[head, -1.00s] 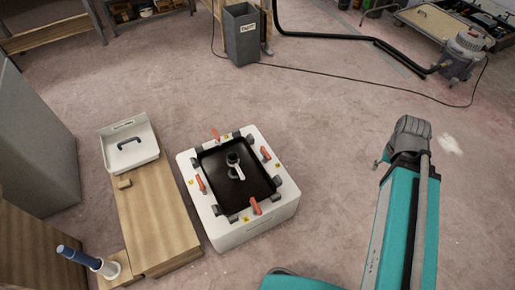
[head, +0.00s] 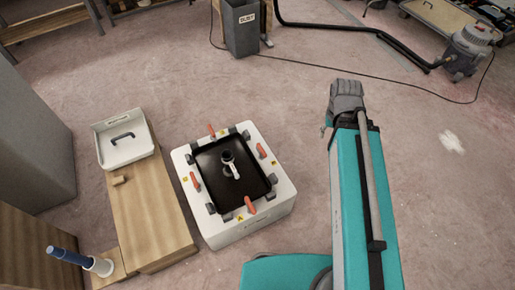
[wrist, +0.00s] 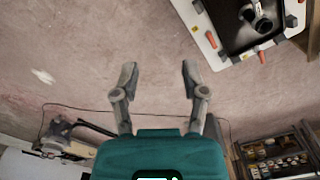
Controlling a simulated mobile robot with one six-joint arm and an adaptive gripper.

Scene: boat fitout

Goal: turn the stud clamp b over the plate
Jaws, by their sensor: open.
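A black square plate (head: 215,190) lies in the top of a white box (head: 225,239), left of my arm in the head view. Orange-handled clamps stand around its edge: a right one (head: 261,151), a near one (head: 250,206), a left one (head: 195,181) and a far one (head: 211,131). Small yellow labels sit beside them; the near one reads A, but I cannot read which marks b. The plate also shows at upper right in the wrist view (wrist: 232,32). My gripper (wrist: 157,75) is open and empty over bare floor, away from the box.
A wooden bench (head: 150,215) with a white tray (head: 125,147) stands left of the box. A grey bin (head: 242,32), a hose and a vacuum (head: 467,50) are at the back. The floor between the box and my arm is clear.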

